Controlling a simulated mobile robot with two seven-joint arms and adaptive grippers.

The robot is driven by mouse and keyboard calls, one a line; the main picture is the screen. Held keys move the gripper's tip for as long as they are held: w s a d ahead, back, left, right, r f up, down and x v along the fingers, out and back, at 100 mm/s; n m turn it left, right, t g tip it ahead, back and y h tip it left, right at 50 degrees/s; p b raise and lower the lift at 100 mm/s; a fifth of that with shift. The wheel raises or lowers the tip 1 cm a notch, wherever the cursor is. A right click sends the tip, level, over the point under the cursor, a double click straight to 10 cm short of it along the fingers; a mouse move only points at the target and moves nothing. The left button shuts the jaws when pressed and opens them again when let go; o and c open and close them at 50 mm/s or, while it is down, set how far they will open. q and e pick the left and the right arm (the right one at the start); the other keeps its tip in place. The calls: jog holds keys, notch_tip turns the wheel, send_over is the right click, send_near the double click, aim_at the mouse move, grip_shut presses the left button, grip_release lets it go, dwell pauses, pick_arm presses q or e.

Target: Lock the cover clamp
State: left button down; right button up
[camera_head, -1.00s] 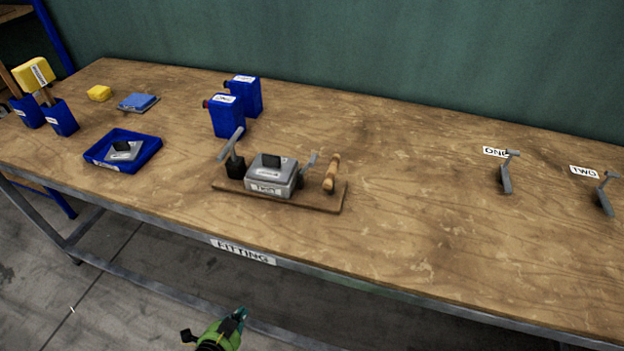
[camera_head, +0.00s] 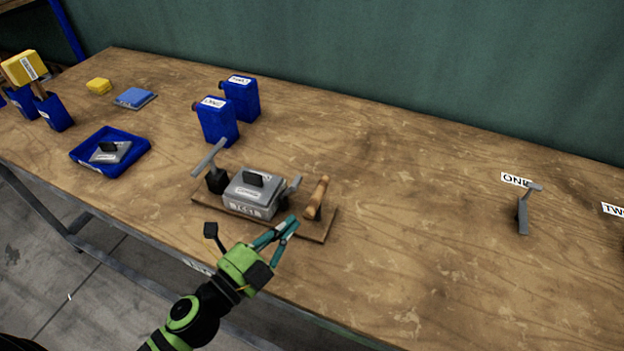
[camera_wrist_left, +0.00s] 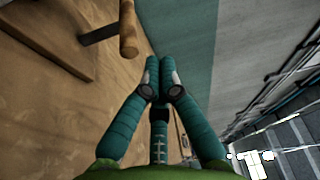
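A grey box labelled TEST (camera_head: 250,207) with a grey cover and black grip (camera_head: 255,180) sits on a wooden baseboard (camera_head: 318,233). A tilted grey lever (camera_head: 208,158) on a black block stands at its left. A small grey lever (camera_head: 291,189) and an upright-leaning wooden handle (camera_head: 318,197) stand at its right. Which part is the cover clamp I cannot tell for sure. My left gripper (camera_head: 292,219) is shut and empty, at the baseboard's front right, apart from the handle. The wrist view shows its fingertips (camera_wrist_left: 161,62) together and the wooden handle (camera_wrist_left: 128,30) beyond.
A blue tray (camera_head: 82,163) with a grey plate and two blue canisters (camera_head: 217,122) stand left and behind. A grey lever fixture by label ONE (camera_head: 522,212) stands at the right. The bench between is clear.

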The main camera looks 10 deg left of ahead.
aim_at(290, 189)
jog(key=s+a+g, duration=0.1)
jog(key=s+a, duration=0.1)
jog(key=s, duration=0.4)
pick_arm(q)
jog(key=p+x, duration=0.3)
jog(key=x, duration=0.6)
jog(key=shift+w+r+p, duration=0.2)
jog(key=shift+p, duration=0.1)
jog(key=a, duration=0.2)
jog(key=a+f, duration=0.1)
jog(key=shift+w+a+f, duration=0.1)
jog(key=shift+w+a, duration=0.2)
jog(key=shift+w, duration=0.1)
pick_arm(e)
jog(key=w+r, duration=0.1)
jog(key=w+d+r, duration=0.1)
jog(key=r, duration=0.1)
jog(key=shift+r, duration=0.2)
